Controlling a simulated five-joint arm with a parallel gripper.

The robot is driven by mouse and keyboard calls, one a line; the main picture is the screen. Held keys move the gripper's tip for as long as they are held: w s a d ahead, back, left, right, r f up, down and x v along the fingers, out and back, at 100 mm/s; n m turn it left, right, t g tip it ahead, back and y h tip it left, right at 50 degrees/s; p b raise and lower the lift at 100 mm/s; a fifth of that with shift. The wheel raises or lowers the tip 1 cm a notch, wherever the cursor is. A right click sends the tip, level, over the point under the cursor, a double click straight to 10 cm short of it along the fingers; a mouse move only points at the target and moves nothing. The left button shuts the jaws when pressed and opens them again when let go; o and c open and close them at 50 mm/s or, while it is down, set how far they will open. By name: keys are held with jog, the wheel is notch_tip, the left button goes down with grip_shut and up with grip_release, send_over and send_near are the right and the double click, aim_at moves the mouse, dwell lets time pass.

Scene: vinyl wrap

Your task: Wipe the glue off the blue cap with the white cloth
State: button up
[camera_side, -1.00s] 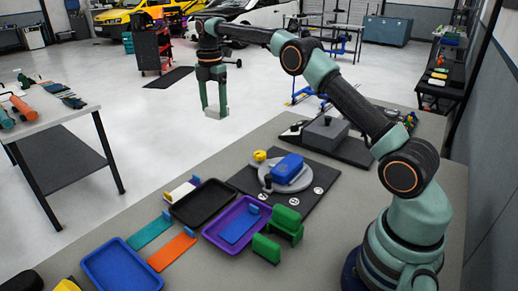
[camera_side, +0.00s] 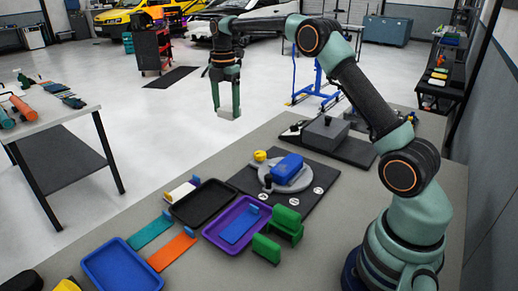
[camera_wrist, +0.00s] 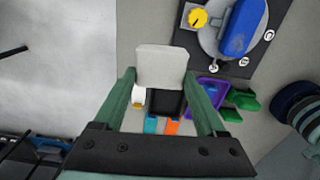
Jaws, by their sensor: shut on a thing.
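My gripper (camera_side: 227,106) is shut on the white cloth (camera_wrist: 162,64), a flat pale pad held between the fingertips in the wrist view. In the side view its pale edge shows at the finger ends, up in the air beyond the bench's left edge. The blue cap (camera_side: 287,168) sits on a grey round disc (camera_side: 301,182) on the bench, right of and below my gripper in the picture. The cap also shows at the top right of the wrist view (camera_wrist: 242,28), apart from the cloth. I cannot make out any glue on it.
A yellow knob (camera_side: 260,156) stands by the disc on a dark mat (camera_side: 246,181). A black tray (camera_side: 203,217), purple tray (camera_side: 213,232), blue tray (camera_side: 122,268) and green blocks (camera_side: 266,248) lie in front. A grey box (camera_side: 325,133) stands behind.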

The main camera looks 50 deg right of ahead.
jog(key=s+d+f, duration=0.1)
jog(key=s+f, duration=0.1)
jog(key=s, duration=0.5)
jog(key=s+d+f, duration=0.2)
jog(key=s, duration=0.5)
send_over(276, 168)
jog(key=w, duration=0.1)
jog(key=shift+f, duration=3.15)
jog(key=shift+s+f, duration=0.3)
jog(key=shift+f, duration=0.35)
jog(key=shift+s+f, duration=0.25)
jog(key=shift+f, duration=0.35)
jog(key=shift+s, duration=2.65)
jog(key=w, duration=0.6)
jog(key=shift+w, duration=0.25)
notch_tip(276, 168, up, 2)
jog(key=shift+w+r, duration=0.1)
notch_tip(276, 168, up, 6)
